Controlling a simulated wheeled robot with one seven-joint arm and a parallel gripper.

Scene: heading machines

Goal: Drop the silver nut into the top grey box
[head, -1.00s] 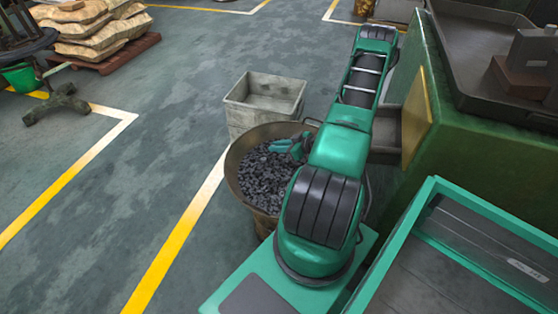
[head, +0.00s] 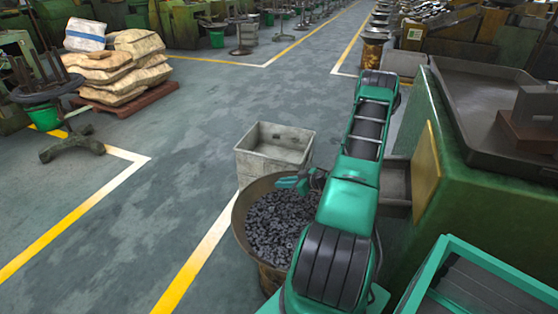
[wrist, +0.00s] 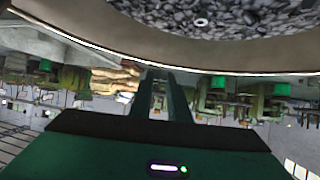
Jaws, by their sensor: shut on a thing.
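My gripper (head: 289,182) is over the far side of a brown basin (head: 240,232) filled with small dark metal pieces (head: 275,225). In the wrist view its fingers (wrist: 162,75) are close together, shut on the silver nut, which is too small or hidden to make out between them. The open grey box (head: 258,161) stands just behind the basin, beyond my gripper. Its inside looks empty from here. The basin rim (wrist: 200,66) crosses the top of the wrist view, with a pale ring-shaped piece (wrist: 201,22) among the dark ones.
A green machine (head: 425,200) with a dark tray top (head: 480,110) stands close on the right of my arm. A teal-edged bin (head: 440,262) is at the lower right. Grey floor with yellow lines is open on the left. Sacks (head: 122,68) lie on a pallet far left.

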